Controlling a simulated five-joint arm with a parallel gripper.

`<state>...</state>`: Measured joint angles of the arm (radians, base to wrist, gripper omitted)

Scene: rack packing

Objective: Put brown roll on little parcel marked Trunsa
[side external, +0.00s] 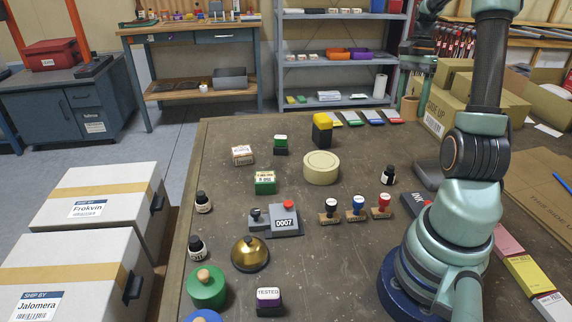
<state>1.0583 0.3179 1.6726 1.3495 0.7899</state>
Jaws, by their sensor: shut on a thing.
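A small brown roll (409,108) shows at the far right of the table, beside the cardboard boxes. My gripper (411,94) is small and partly lost against the shelf behind; it appears shut on the roll's upper part. My arm rises at the right and bends over at the top edge of the picture. I cannot read the name Trunsa on any parcel. Two big grey boxes at the left are marked Frokvin (95,195) and Jalomera (70,275).
Cardboard boxes (440,108) are stacked at the back right, partly behind my arm. Stamps, ink bottles, a brass bell (250,254), a numbering stamp (278,219) and a cream round tin (321,168) stand on the table. Coloured pads (372,118) line its far edge.

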